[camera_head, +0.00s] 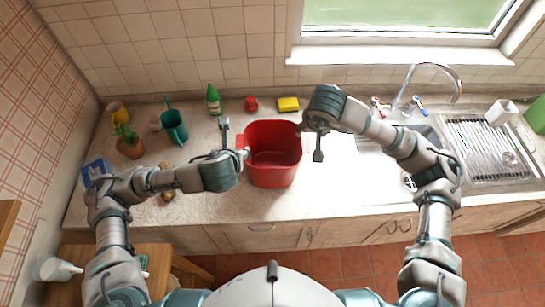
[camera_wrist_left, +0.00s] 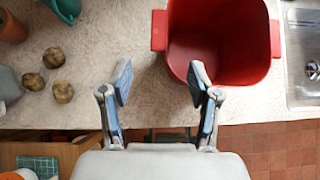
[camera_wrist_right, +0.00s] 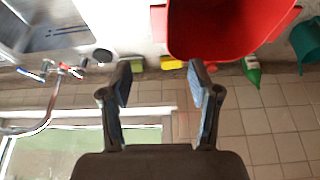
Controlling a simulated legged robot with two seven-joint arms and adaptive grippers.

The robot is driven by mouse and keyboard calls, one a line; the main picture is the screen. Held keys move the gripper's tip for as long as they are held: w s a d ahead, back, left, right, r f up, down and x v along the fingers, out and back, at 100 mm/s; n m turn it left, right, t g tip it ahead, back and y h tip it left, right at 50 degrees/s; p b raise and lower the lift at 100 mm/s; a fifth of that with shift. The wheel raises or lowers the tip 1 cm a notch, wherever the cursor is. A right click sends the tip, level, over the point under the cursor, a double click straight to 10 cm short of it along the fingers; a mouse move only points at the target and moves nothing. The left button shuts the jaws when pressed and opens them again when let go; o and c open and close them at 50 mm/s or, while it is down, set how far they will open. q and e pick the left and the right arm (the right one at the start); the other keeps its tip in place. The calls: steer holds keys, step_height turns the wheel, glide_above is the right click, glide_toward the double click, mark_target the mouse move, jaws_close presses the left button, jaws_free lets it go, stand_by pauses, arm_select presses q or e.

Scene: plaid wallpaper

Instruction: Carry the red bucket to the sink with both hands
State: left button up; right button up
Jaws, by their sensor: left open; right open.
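The red bucket (camera_head: 273,172) stands upright and looks empty on the counter, left of the metal sink (camera_head: 378,178), in the head view. My left gripper (camera_head: 235,140) is open at the bucket's left side. My right gripper (camera_head: 310,142) is open at its right side. In the left wrist view the bucket (camera_wrist_left: 220,62) has a side handle (camera_wrist_left: 159,30) ahead of the open, empty fingers. In the right wrist view a handle (camera_wrist_right: 158,22) also lies beyond the open fingers, beside the bucket (camera_wrist_right: 215,35). Neither gripper visibly holds the bucket.
A faucet (camera_head: 430,68) rises behind the sink, with a dish rack (camera_head: 488,148) at right. A green bottle (camera_head: 213,98), red jar (camera_head: 251,104) and yellow sponge (camera_head: 288,104) line the wall. A teal watering can (camera_head: 174,127) stands left. Counter front of the bucket is clear.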

mark_target(240, 143)
arm_select(q)
steer(key=x, duration=1.5)
arm_select(e)
steer(key=x, duration=1.5)
arm_select(q)
steer(key=shift+f, duration=0.1)
steer(key=shift+c, duration=0.3)
arm_select(e)
steer(key=shift+c, duration=0.3)
arm_select(q)
jaws_close()
arm_select(e)
jaws_close()
